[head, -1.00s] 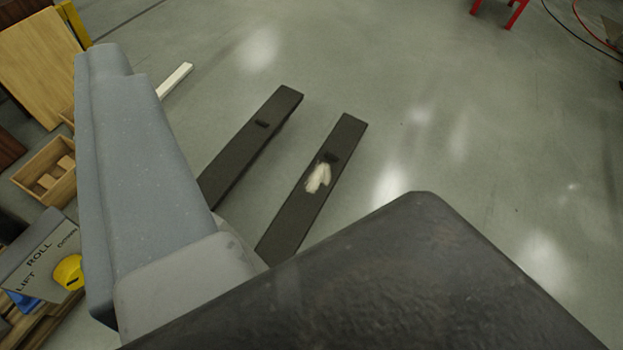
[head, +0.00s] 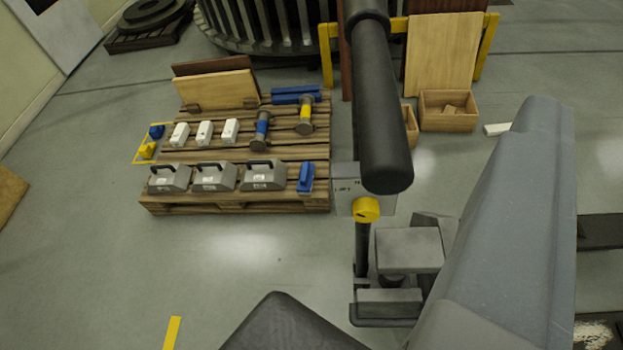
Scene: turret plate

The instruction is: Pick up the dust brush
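I cannot make out the dust brush for certain. A small blue tool (head: 305,178) stands at the front right corner of the wooden pallet (head: 240,208), right of several grey cases with handles (head: 265,176). A longer blue item (head: 296,95) lies at the pallet's back right. Either could be a brush, but both are too small to tell. My gripper's fingers do not show. A dark, blunt shape fills the bottom middle of the view, and nothing is seen held.
Also on the pallet are white boxes (head: 204,132) and blue and yellow rollers (head: 305,115). Wooden bins (head: 448,110) are behind. The floor in front of the pallet is clear.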

